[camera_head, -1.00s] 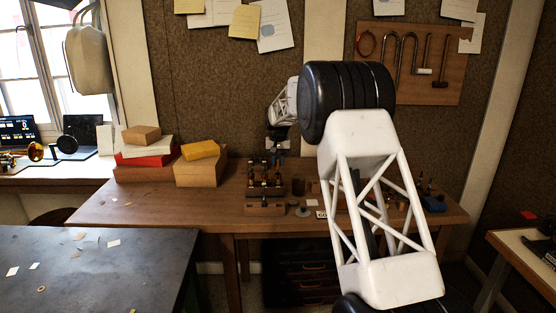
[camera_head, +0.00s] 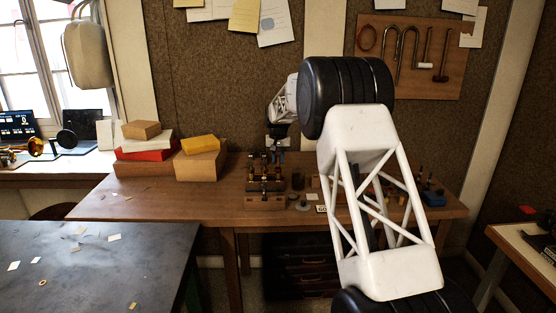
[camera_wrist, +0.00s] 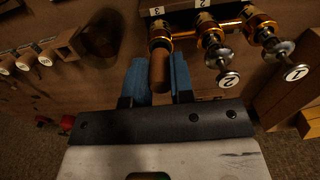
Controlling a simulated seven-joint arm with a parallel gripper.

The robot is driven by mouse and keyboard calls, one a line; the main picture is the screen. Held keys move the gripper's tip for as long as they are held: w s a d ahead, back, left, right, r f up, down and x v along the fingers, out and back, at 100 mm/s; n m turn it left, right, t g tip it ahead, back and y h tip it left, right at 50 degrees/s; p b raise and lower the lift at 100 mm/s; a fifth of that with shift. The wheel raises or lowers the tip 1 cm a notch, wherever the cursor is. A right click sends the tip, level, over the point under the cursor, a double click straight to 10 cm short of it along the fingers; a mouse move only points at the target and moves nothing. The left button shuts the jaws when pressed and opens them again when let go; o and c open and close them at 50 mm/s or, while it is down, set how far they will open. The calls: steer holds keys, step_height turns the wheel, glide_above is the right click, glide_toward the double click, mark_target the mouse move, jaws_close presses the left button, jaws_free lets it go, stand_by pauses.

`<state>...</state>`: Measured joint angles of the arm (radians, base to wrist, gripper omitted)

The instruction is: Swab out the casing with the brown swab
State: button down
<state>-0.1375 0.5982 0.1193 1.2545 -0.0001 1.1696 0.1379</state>
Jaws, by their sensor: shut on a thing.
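My gripper (camera_wrist: 159,78) has two blue fingers shut on the brown swab (camera_wrist: 160,70), a brown cylinder between them. The swab's far end lines up with the mouth of the leftmost brass casing (camera_wrist: 160,34), below the label 3. I cannot tell how deep the swab is in it. Beside it, two more brass casings hold valves with silver stems and round tags, 2 (camera_wrist: 228,80) and 1 (camera_wrist: 297,72). In the head view my gripper (camera_head: 277,156) is small, just above the valve block on the wooden bench (camera_head: 150,208).
A wooden rack (camera_wrist: 60,47) with several round-ended pieces and a dark round container (camera_wrist: 100,38) lie left of the casings. Boxes (camera_head: 200,166) stand on the bench's left. A blue holder (camera_head: 434,198) is at its right.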

steer(key=shift+r, duration=1.4)
steer(key=shift+f, duration=0.2)
steer(key=shift+f, duration=1.35)
steer(key=shift+r, duration=0.15)
steer(key=shift+r, duration=1.35)
steer(key=shift+f, duration=0.1)
steer(key=shift+f, duration=1.4)
